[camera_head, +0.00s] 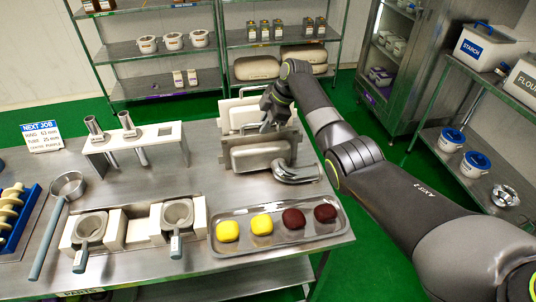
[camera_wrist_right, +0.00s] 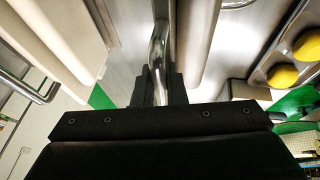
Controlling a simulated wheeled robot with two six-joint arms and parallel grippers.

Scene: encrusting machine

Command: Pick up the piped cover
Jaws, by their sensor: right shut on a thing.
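The piped cover (camera_head: 258,156) is a shiny metal box-like cover with a bent metal pipe (camera_head: 298,172) at its lower right. It stands upright on the steel table, in front of a paler cover or panel (camera_head: 240,112). My right gripper (camera_head: 268,122) is at the top of the piped cover. In the right wrist view its black fingers (camera_wrist_right: 159,92) are shut on a thin shiny metal bar (camera_wrist_right: 158,50), which looks like the cover's handle. The fingertips are partly hidden in the head view. My left gripper is not in view.
A steel tray (camera_head: 285,240) with yellow and dark red pieces lies in front of the cover. A white stand with metal tubes (camera_head: 140,140) is to the left. Two grey-handled parts sit in a white holder (camera_head: 130,226). Some bare table (camera_head: 215,180) shows left of the cover.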

